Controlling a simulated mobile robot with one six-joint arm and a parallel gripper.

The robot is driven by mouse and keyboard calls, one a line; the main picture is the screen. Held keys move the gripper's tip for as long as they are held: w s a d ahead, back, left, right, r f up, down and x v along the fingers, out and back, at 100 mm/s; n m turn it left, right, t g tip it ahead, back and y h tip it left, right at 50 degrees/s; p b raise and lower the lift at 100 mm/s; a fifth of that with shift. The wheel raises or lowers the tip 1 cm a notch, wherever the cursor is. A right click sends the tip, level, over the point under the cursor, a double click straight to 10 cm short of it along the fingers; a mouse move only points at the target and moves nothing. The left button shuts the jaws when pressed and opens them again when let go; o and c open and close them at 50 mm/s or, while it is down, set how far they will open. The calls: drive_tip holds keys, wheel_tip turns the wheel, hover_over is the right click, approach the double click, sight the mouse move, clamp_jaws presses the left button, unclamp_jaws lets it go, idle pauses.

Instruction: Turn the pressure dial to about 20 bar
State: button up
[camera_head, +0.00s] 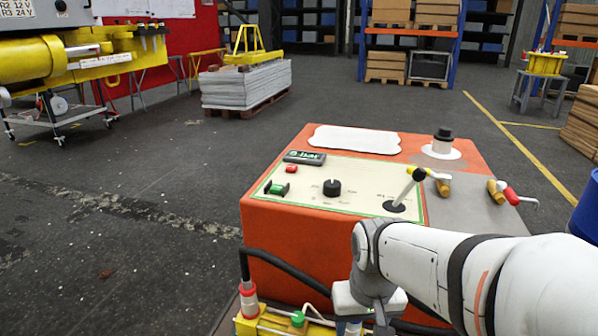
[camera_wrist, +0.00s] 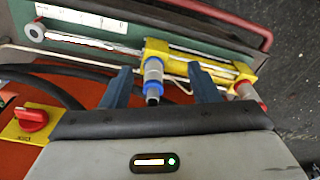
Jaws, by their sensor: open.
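The pressure dial is most likely the black round knob (camera_head: 332,188) on the pale top panel (camera_head: 365,200) of an orange box, with a scale around it too small to read. A small dark display (camera_head: 304,157) with green characters ending in "bar" sits behind it; its number is unclear. My gripper (camera_wrist: 162,85) is open in the wrist view, with nothing held. In the head view it is low at the bottom edge, in front of the box and apart from the knob, its fingers largely cut off. The wrist view does not show the black knob.
Near the knob are a red button (camera_head: 291,169), a green switch (camera_head: 277,188) and a black-knobbed lever (camera_head: 405,190). Below my gripper are a yellow block with a blue-collared coupling (camera_wrist: 153,78), black hoses (camera_wrist: 65,72) and a red rotary switch (camera_wrist: 32,119).

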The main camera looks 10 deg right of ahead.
drive_tip(key=shift+o, duration=0.9)
drive_tip(key=w+d+r+m+p, duration=0.1)
drive_tip(key=w+r+m+p, duration=0.2)
drive_tip(key=w+r+p, duration=0.8)
drive_tip(key=w+r, duration=0.2)
drive_tip(key=w, duration=0.3)
drive_tip(key=shift+w+r+m+g, duration=0.15)
drive_tip(key=shift+r+m+g, duration=0.1)
drive_tip(key=shift+m+g, duration=0.05)
wheel_tip(320, 180, up, 5)
drive_tip(key=m+p, duration=0.5)
drive_tip(key=p, duration=0.7)
hover_over(331, 183)
drive_tip(key=shift+s+r+g, duration=0.1)
drive_tip(key=shift+s+g, duration=0.3)
drive_tip(key=shift+w, duration=0.3)
drive_tip(key=shift+w+f, duration=0.15)
drive_tip(key=shift+f, duration=0.15)
wheel_tip(331, 183, down, 8)
drive_tip(key=shift+r, duration=0.2)
drive_tip(key=shift+c, duration=0.5)
